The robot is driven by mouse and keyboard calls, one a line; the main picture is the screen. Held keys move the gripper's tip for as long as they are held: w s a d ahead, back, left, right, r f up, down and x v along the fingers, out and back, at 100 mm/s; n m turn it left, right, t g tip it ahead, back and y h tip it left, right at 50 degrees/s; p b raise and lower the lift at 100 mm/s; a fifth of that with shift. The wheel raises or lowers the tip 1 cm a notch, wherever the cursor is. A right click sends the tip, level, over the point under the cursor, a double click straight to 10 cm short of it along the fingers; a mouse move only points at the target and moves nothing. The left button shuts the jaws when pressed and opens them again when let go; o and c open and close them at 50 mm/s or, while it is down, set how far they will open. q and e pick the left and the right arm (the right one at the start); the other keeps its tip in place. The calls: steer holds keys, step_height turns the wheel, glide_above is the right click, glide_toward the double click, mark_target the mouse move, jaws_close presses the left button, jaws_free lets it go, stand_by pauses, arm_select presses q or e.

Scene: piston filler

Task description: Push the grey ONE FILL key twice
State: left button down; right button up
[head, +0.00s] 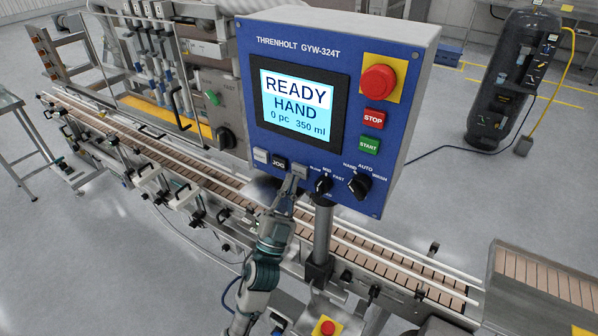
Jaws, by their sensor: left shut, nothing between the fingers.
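The blue control panel (400,150) carries a row of small keys below its screen. A pale key (261,155) is at the left and a dark JOG key (279,163) is beside it. A grey key (300,170) is at the right end of the row; its lettering is not legible, and my gripper partly covers it. My left gripper (294,183) is shut and empty, its tips at the lower edge of this grey key; I cannot tell whether they touch it. The screen (295,102) reads READY, HAND, 0 pc, 350 ml. My right gripper is out of view.
A red mushroom button (378,81), a red STOP key (374,118) and a green START key (369,145) are on the panel's right. Black rotary knobs (359,186) sit close to the right of my gripper. A conveyor (215,175) runs behind my arm.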

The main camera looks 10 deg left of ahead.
arm_select(q)
steer(key=shift+w, duration=0.15)
stand_by(0.3)
steer(key=shift+w+d, duration=0.15)
steer(key=shift+w, duration=0.05)
steer(key=shift+w+d+r, duration=0.1)
steer(key=shift+w+d, duration=0.1)
steer(key=shift+w, duration=0.2)
stand_by(1.3)
steer(key=shift+s, duration=0.1)
steer(key=shift+s+a+f, duration=0.15)
steer(key=shift+s+f, duration=0.1)
steer(key=shift+s+a, duration=0.15)
steer(key=shift+a, duration=0.05)
steer(key=shift+s+a, duration=0.1)
steer(key=shift+a, duration=0.05)
steer(key=shift+s+a, duration=0.1)
steer(key=shift+s, duration=0.1)
steer(key=shift+s+a+r+p, duration=0.1)
steer(key=shift+s+a+p, duration=0.1)
steer(key=shift+s, duration=0.5)
steer(key=shift+s+a+f+p, duration=0.1)
steer(key=shift+s+a+p, duration=0.15)
steer(key=shift+s, duration=0.45)
steer(key=shift+s+a+r+p, duration=0.1)
steer(key=shift+s+a+p, duration=0.1)
steer(key=shift+s, duration=0.5)
